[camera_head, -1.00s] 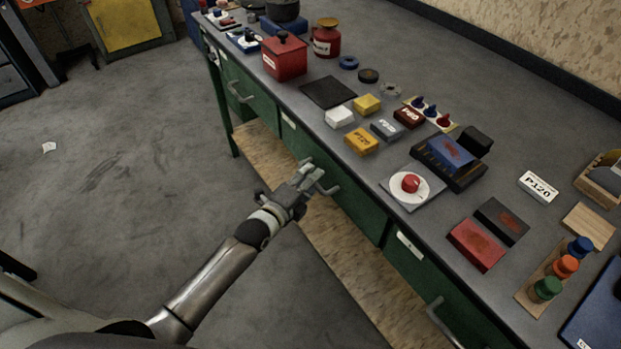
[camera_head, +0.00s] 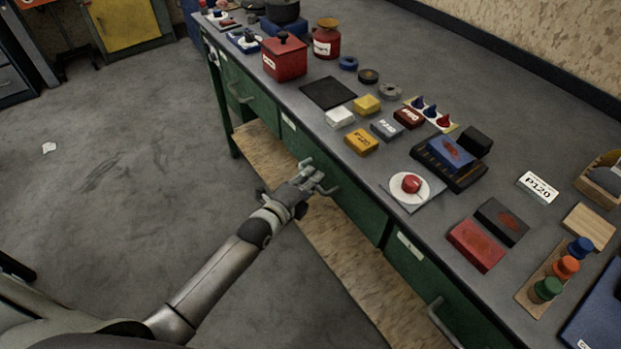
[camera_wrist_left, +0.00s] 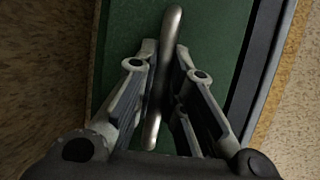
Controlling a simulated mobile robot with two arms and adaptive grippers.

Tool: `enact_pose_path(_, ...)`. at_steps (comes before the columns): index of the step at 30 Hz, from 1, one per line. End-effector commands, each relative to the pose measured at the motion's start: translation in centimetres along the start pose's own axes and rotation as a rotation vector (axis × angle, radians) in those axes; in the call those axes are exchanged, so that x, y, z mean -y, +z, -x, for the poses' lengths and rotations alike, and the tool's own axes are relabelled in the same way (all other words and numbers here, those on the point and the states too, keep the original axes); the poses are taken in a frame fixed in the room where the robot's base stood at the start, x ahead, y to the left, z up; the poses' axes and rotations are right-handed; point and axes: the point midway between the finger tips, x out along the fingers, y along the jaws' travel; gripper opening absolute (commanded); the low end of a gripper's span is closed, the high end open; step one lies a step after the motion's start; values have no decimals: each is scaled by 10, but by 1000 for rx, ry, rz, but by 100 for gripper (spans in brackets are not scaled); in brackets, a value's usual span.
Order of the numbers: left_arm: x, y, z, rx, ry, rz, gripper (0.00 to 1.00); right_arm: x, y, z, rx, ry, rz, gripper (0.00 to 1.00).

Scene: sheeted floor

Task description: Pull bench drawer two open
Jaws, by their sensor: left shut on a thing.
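The bench (camera_head: 290,95) has green drawers along its front. The middle one, which I take as drawer two (camera_head: 358,212), looks closed, its front in line with its neighbours. Its grey bar handle (camera_head: 331,189) is partly hidden by my left gripper (camera_head: 316,177). In the left wrist view the handle (camera_wrist_left: 170,40) runs between the two fingers of the left gripper (camera_wrist_left: 165,62), against the green drawer front (camera_wrist_left: 215,35). The left gripper is shut on this handle. My right gripper is not in view.
Drawers with similar handles lie at the far left (camera_head: 239,97) and near right (camera_head: 441,324). A wooden lower shelf (camera_head: 335,250) runs below. The benchtop holds a red box (camera_head: 284,62), a red knob (camera_head: 411,184) and several blocks.

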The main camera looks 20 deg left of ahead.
Motion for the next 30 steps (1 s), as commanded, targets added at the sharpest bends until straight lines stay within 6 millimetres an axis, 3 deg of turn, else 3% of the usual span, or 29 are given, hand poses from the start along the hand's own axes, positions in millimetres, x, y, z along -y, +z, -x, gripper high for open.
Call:
enact_pose_path(5,-2,4,9,0,4,-2,0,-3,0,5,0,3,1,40)
enact_pose_path(11,-7,15,39,-2,8,-4,0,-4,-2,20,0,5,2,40)
enact_pose_path(21,-24,49,122,-1,10,-2,0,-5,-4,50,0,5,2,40)
enact_pose_path(30,-40,76,186,0,9,0,0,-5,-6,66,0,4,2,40)
